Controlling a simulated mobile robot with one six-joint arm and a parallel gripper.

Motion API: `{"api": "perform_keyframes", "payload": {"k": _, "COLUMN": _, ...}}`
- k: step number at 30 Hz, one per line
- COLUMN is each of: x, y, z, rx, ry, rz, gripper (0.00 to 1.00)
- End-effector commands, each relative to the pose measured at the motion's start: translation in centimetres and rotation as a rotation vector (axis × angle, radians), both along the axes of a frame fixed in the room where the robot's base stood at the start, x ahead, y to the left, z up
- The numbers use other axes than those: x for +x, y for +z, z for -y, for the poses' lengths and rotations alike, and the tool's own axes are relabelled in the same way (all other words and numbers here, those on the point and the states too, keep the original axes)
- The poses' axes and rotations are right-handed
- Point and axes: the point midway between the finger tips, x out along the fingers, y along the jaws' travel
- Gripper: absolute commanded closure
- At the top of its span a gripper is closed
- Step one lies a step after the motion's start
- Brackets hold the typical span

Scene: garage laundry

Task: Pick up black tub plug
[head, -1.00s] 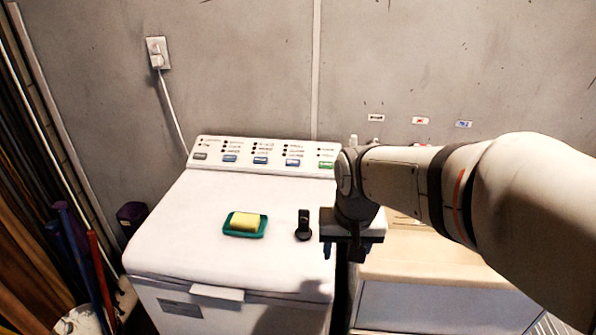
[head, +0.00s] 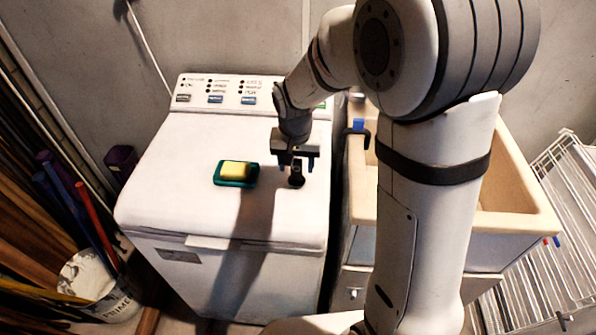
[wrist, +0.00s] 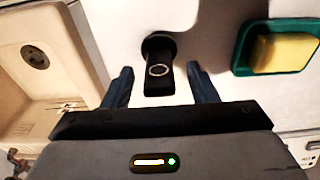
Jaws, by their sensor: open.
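The black tub plug (head: 297,176) lies on the white top of the washing machine (head: 180,214), right of the green dish. In the wrist view the plug (wrist: 158,72) has a round end and a longer part with a pale ring mark, and it shows between my finger tips. My gripper (head: 297,163) is open and over the plug, its fingers on either side. In the wrist view my open gripper (wrist: 158,82) has blue-grey fingers left and right of the plug, with gaps on both sides. I cannot tell the exact height above the lid.
A green dish (head: 221,181) with a yellow sponge (head: 235,169) sits close left of the plug. A beige sink (head: 532,222) stands right of the machine. A white wire rack (head: 575,200) is at far right. The lid's front left is clear.

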Motion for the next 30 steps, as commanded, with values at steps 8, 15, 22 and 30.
{"api": "perform_keyframes", "payload": {"k": 8, "x": 0.14, "y": -1.26, "z": 0.12, "rx": 0.0, "ry": -0.001, "rz": 0.001, "gripper": 0.47}}
{"api": "perform_keyframes", "payload": {"k": 15, "x": 0.15, "y": -1.24, "z": 0.16, "rx": 0.0, "ry": -0.002, "rz": 0.001, "gripper": 0.6}}
{"api": "perform_keyframes", "payload": {"k": 22, "x": 0.17, "y": -1.23, "z": 0.18, "rx": 0.0, "ry": -0.003, "rz": 0.0, "gripper": 0.78}}
{"api": "perform_keyframes", "payload": {"k": 30, "x": 0.17, "y": -1.21, "z": 0.22, "rx": 0.0, "ry": -0.003, "rz": 0.001, "gripper": 0.95}}
